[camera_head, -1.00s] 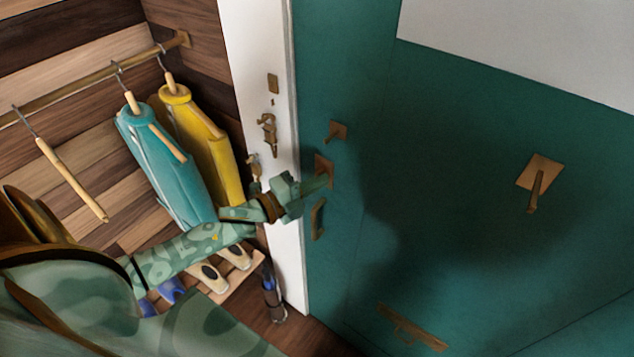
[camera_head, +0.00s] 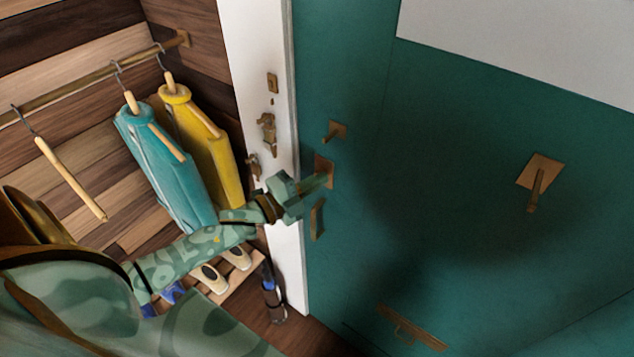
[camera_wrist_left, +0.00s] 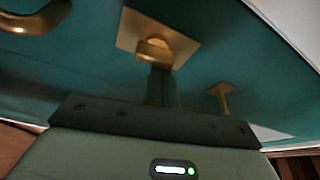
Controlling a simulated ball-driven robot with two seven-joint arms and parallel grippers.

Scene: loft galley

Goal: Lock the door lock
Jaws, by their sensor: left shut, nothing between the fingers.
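The teal door (camera_head: 450,150) carries a brass lock plate (camera_head: 325,163) near its left edge, beside the white frame. My left gripper (camera_head: 322,180) reaches in from the left with its fingertips at this plate; they hide part of it. In the left wrist view the square brass plate (camera_wrist_left: 128,40) has a rounded turn knob (camera_wrist_left: 154,47) in its middle. My shut, empty left fingers (camera_wrist_left: 163,88) point at the knob and overlap its lower side; I cannot tell whether they touch. My right gripper is not in view.
A brass pull handle (camera_head: 317,219) is below the lock, and a small brass fitting (camera_head: 335,131) above it. Brass hardware (camera_head: 268,133) sits on the white frame (camera_head: 255,60). Teal and yellow garments (camera_head: 200,145) hang at left, near my arm.

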